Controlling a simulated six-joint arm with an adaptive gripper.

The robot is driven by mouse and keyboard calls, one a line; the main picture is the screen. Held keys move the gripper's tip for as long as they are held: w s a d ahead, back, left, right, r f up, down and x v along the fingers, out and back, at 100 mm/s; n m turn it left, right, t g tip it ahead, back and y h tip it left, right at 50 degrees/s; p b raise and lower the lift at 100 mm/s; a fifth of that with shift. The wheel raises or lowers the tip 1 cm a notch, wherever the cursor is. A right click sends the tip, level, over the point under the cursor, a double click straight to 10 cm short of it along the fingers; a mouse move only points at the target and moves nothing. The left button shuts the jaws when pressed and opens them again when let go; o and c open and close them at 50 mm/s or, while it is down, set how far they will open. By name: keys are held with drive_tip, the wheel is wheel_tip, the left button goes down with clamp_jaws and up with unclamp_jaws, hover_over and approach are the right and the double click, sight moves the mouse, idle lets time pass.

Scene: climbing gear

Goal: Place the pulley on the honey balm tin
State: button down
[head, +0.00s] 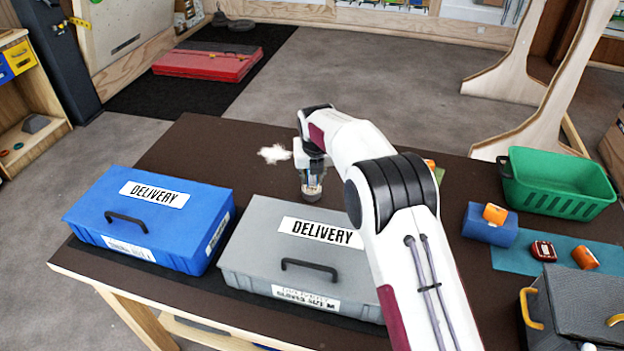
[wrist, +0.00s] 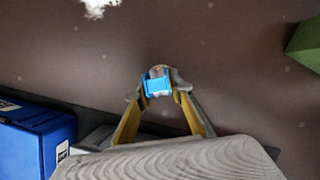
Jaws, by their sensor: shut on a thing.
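My gripper (wrist: 158,88) is shut on a small blue piece (wrist: 158,86), which I take to be the pulley; its two fingers press it from both sides. A greyish, pinkish part shows at the far edge of the piece. In the head view my gripper (head: 312,186) points down over the brown table, behind the grey box. A small dark round shape shows at its tip; I cannot tell whether it is part of the gripper or a thing below it. I cannot make out the honey balm tin for certain in either view.
A blue delivery box (head: 150,218) and a grey delivery box (head: 262,247) stand at the front left. At the right are a green basket (head: 556,186), a blue block (head: 489,224), a red item (head: 543,250) and an orange item (head: 585,258). A white fluffy clump (head: 274,154) is left of my gripper.

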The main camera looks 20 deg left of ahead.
drive_tip(key=shift+f, duration=0.65)
drive_tip(key=shift+f, duration=0.1)
drive_tip(key=c, duration=1.8)
unclamp_jaws()
drive_tip(key=shift+v, duration=6.1)
